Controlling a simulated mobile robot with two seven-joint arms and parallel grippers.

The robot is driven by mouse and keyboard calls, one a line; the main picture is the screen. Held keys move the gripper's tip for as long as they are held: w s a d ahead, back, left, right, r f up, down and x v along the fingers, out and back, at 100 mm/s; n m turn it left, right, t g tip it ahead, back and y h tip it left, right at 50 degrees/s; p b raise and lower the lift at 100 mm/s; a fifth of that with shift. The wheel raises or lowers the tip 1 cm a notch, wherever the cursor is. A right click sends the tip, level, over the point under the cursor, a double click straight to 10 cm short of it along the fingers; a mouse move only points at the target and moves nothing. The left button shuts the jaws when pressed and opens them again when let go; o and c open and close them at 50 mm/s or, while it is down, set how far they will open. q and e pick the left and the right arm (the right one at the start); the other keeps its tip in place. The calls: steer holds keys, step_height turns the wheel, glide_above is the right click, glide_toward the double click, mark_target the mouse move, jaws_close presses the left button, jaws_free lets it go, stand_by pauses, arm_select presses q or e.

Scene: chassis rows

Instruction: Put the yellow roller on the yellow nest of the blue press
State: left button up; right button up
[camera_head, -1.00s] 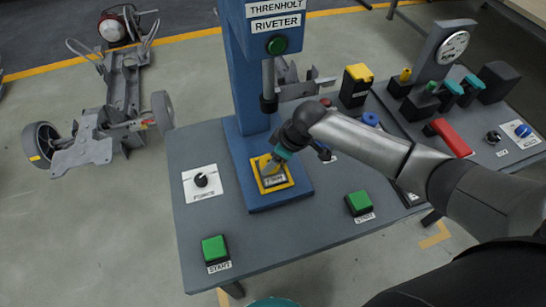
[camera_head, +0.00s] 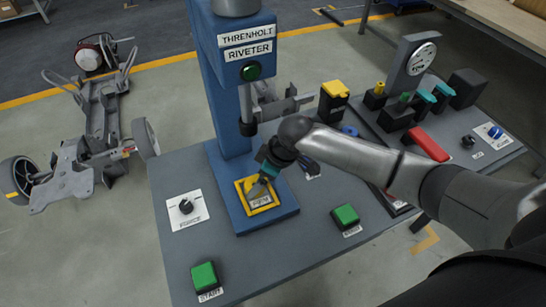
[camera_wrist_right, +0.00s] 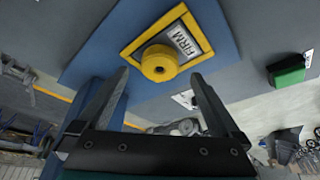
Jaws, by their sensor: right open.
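The yellow roller (camera_wrist_right: 160,63) sits at the yellow nest (camera_wrist_right: 203,38), a square yellow frame around a plate marked FIRM, on the base of the blue press (camera_head: 222,100). In the right wrist view the roller overlaps the near edge of the frame; I cannot tell whether it is fully seated. In the head view the nest (camera_head: 270,205) shows, with the roller partly hidden by my right gripper (camera_head: 258,187). In the right wrist view my right gripper (camera_wrist_right: 160,73) is open, its fingers on either side of and short of the roller. My left gripper is not in view.
On the grey table stand green START buttons (camera_head: 205,277) (camera_head: 345,216), a FORCE knob (camera_head: 186,206), a yellow-topped block (camera_head: 334,97) and a red handle (camera_head: 428,145). A dial gauge (camera_head: 421,58) stands at the back right. A wheeled chassis (camera_head: 98,130) is on the floor at left.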

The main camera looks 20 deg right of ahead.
steer(key=p+v, duration=0.2)
steer(key=v, duration=1)
steer(key=shift+r, duration=0.25)
steer(key=shift+s, duration=0.1)
